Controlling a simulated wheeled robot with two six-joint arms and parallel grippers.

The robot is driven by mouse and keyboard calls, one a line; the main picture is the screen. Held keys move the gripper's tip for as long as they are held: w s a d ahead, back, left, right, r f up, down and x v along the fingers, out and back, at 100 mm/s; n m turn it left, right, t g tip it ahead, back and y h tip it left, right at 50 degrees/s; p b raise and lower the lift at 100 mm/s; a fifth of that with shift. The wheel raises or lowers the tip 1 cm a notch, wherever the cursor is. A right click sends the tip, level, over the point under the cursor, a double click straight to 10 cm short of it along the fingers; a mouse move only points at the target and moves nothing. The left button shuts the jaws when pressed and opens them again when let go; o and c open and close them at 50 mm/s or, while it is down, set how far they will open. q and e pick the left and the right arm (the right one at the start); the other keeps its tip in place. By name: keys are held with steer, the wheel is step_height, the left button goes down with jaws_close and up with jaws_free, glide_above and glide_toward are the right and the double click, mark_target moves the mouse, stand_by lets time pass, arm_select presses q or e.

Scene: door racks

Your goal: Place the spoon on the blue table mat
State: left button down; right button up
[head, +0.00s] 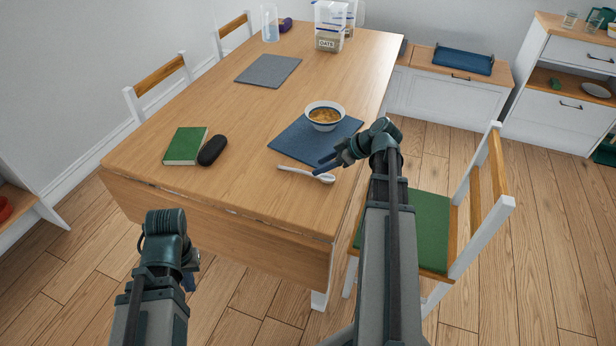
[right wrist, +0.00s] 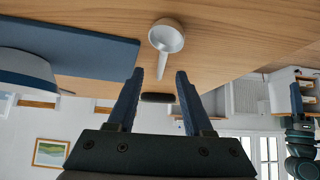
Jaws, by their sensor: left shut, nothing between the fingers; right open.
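The white spoon (head: 305,173) lies on the wooden table just in front of the blue table mat (head: 292,139), off it, its bowl end to the right. The spoon (right wrist: 166,38) also shows in the right wrist view, ahead of the fingertips, its handle lined up with the gap. My right gripper (head: 326,163) is open and empty near the spoon, by the mat's front corner. In the right wrist view its two fingers (right wrist: 157,75) are spread apart; the mat (right wrist: 90,50) is at left. My left gripper (head: 190,276) is shut and empty, low in front of the table, partly hidden by its wrist.
A bowl of soup (head: 324,115) stands on the blue mat. A green book (head: 184,146) and a black case (head: 212,150) lie to the left. A grey mat (head: 269,70) and an oats container (head: 329,30) are farther back. A green-cushioned chair (head: 425,230) stands at right.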

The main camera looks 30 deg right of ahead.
mark_target(310, 173)
steer(key=b+x, duration=0.1)
steer(key=x, duration=0.1)
steer(key=b+x, duration=0.1)
steer(key=x, duration=0.1)
steer(key=shift+s+f+b, duration=0.15)
steer(key=shift+f+b, duration=0.15)
steer(key=shift+b, duration=0.05)
steer(key=shift+r, duration=0.1)
jaws_close()
